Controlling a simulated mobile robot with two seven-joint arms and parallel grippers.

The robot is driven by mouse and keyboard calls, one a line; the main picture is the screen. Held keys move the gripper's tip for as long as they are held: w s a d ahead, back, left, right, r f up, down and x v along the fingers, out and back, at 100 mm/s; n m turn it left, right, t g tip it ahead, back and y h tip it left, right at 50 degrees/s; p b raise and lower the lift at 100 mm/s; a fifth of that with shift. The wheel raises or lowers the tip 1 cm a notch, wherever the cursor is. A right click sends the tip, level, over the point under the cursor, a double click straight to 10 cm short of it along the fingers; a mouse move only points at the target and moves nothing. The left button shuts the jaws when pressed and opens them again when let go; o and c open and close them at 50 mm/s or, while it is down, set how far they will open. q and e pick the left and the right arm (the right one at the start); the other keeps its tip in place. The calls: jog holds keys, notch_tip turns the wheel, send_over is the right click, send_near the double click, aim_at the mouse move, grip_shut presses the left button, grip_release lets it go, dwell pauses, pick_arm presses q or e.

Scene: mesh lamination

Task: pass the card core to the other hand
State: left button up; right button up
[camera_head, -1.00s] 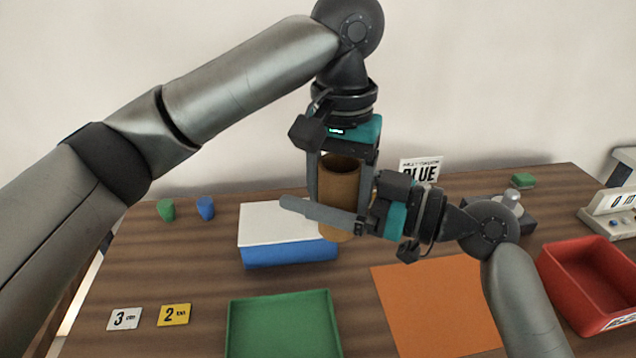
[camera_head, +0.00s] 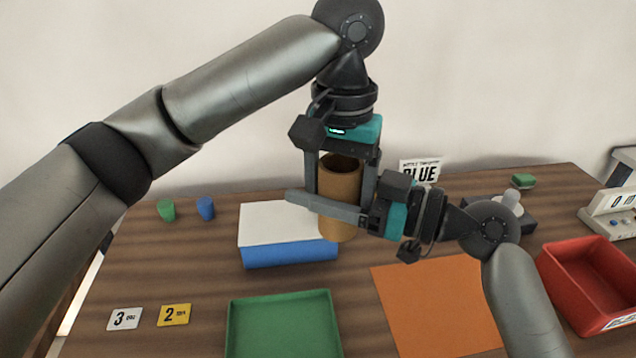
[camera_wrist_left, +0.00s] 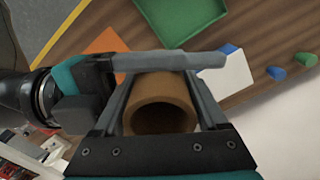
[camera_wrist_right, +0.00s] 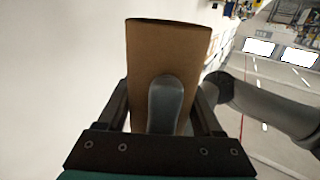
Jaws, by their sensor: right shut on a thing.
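The card core (camera_head: 339,190) is a brown hollow tube, held upright above the table. My right gripper (camera_head: 330,208) comes from the right and is shut on its side, one grey finger lying across its front. My left gripper (camera_head: 340,185) points down from above with a finger on each side of the core; its fingertips are partly hidden. In the left wrist view the core's open end (camera_wrist_left: 163,112) faces the camera close between my left fingers, and I cannot tell if they press on it. In the right wrist view the core (camera_wrist_right: 190,60) stands between my right fingers, a left finger before it.
Below are a white-topped blue box (camera_head: 290,253), a green tray (camera_head: 285,294) and an orange mat (camera_head: 432,300). A red bin (camera_head: 590,280) stands at right. Number cards (camera_head: 174,315) and small green and blue pieces (camera_head: 205,208) lie at left.

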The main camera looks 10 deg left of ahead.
pick_arm(q)
jog(key=o, duration=0.4)
jog(key=shift+c, duration=0.2)
